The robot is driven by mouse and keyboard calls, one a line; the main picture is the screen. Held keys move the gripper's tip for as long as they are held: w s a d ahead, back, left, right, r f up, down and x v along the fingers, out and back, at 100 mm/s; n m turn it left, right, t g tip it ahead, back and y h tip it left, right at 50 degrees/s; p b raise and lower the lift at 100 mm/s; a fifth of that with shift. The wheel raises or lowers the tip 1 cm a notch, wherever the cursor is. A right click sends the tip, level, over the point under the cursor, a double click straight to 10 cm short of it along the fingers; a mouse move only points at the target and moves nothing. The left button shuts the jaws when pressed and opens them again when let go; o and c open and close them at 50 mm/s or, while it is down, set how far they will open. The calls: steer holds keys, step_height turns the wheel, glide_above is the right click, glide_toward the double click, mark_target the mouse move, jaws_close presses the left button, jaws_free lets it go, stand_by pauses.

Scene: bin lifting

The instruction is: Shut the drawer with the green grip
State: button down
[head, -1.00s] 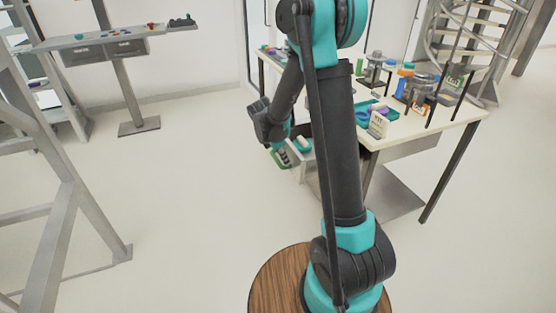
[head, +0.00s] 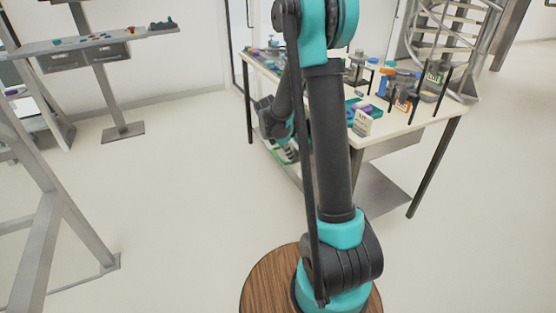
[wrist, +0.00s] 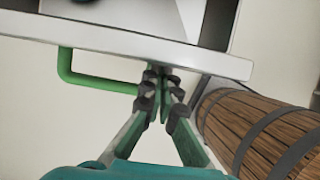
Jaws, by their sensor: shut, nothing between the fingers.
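The drawer's pale front (wrist: 200,58) crosses the top of the wrist view, with part of its open grey inside showing behind it. The bent green grip (wrist: 95,84) sticks out from this front. My gripper (wrist: 160,78) is shut and empty, with its dark fingertips at the right end of the grip, close to the drawer front. Whether they touch it is unclear. In the head view my gripper (head: 283,148) is low beside the left side of the table, and my arm hides most of the drawer.
The white workbench (head: 410,138) carries trays, bottles and small tools, with dark legs below. A grey shelf stand (head: 110,90) is at the left, with a metal frame (head: 35,250) in front. Pale floor between them is open.

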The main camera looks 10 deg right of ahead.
steer(key=w+d, duration=0.1)
steer(key=d, duration=0.5)
steer(key=w+d, duration=0.2)
steer(key=d, duration=0.5)
steer(key=w+d, duration=0.2)
steer(key=d, duration=0.5)
steer(key=shift+w+d, duration=0.2)
steer(key=shift+w, duration=0.05)
steer(key=shift+a, duration=0.1)
